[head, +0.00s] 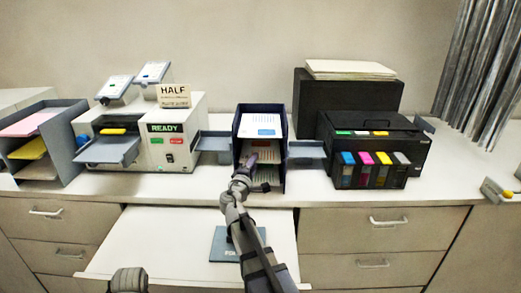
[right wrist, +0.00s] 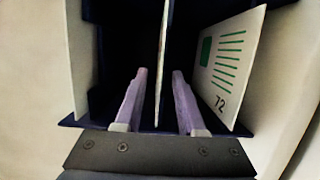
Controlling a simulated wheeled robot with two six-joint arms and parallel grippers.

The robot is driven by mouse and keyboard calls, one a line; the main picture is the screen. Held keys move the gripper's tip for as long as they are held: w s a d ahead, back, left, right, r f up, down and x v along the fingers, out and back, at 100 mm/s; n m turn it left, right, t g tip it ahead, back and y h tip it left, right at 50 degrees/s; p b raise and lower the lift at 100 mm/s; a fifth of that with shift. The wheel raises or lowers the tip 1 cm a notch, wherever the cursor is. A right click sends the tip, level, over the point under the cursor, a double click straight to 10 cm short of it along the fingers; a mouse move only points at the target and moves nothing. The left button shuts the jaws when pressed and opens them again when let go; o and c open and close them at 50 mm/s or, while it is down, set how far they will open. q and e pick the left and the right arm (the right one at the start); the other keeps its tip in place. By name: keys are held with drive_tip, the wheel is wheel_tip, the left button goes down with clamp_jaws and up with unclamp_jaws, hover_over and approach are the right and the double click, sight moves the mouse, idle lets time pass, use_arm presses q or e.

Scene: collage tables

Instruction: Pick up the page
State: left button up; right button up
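A dark blue sorter (head: 240,120) stands at the middle of the counter with several pages in it. The frontmost clear page (head: 262,126) shows a blue and orange print. My right gripper (head: 252,162) is at the sorter's front. In the right wrist view the purple fingers (right wrist: 159,76) are apart, one on each side of a thin upright page (right wrist: 162,50) seen edge-on; they do not visibly touch it. Another page (right wrist: 228,70) with green lines and "72" stands right of the right finger.
A white machine (head: 185,125) marked READY is left of the sorter, with grey trays beside it. A black printer (head: 370,140) with coloured cartridges is at the right. A pulled-out white board (head: 170,240) is below; a dark blue pad (head: 222,246) lies on it.

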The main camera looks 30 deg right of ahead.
drive_tip(key=shift+c, duration=0.4)
clamp_jaws()
